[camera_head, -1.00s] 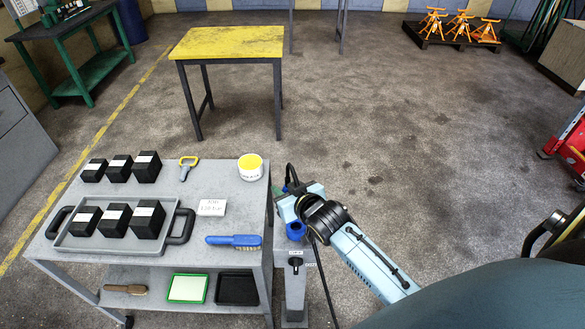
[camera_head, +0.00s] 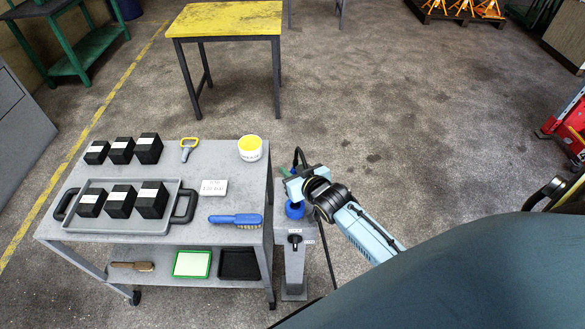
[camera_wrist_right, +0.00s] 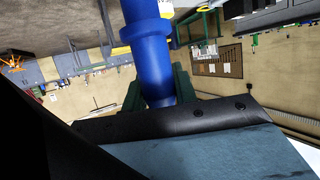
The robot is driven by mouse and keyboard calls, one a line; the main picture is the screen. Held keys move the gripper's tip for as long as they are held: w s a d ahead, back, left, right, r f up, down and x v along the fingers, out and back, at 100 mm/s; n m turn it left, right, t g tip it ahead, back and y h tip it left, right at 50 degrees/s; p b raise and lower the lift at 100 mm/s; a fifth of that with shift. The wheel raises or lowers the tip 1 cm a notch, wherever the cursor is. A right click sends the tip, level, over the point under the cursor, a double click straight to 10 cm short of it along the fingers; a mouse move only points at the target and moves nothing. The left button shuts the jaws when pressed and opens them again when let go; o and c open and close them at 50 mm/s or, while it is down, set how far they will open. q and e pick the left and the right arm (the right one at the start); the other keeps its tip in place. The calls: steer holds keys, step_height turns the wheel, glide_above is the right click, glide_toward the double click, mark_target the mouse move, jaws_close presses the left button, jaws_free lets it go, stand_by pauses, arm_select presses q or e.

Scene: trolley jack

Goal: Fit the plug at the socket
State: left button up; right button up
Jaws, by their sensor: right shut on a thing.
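My right gripper (camera_head: 294,190) is at the top of a grey post (camera_head: 294,272) beside the trolley's right edge. In the right wrist view its dark green fingers (camera_wrist_right: 158,92) are shut on a blue cylindrical plug (camera_wrist_right: 151,55) with a wider collar. A blue round piece (camera_head: 295,210) shows just below the gripper in the head view. I cannot tell whether this is the plug or the socket, or whether the two are joined. A black knob (camera_head: 294,240) with small labels is on the post. My left gripper is not in view.
The grey trolley (camera_head: 215,165) left of the post holds black boxes, a tray (camera_head: 165,225), a white tub (camera_head: 250,149), a card and a blue brush (camera_head: 236,219). A dark cable (camera_head: 328,262) hangs right of the post. The floor beyond is clear up to a yellow-topped table (camera_head: 225,20).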

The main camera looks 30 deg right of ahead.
steer(key=shift+f+b, duration=1.75)
steer(key=shift+f, duration=0.9)
steer(key=shift+r+p, duration=0.1)
steer(key=shift+p, duration=0.5)
steer(key=shift+f+b, duration=1.65)
steer(key=shift+f, duration=0.55)
steer(key=o, duration=1.1)
steer(key=p+v, duration=0.1)
steer(key=v, duration=1.2)
steer(key=shift+s, duration=0.15)
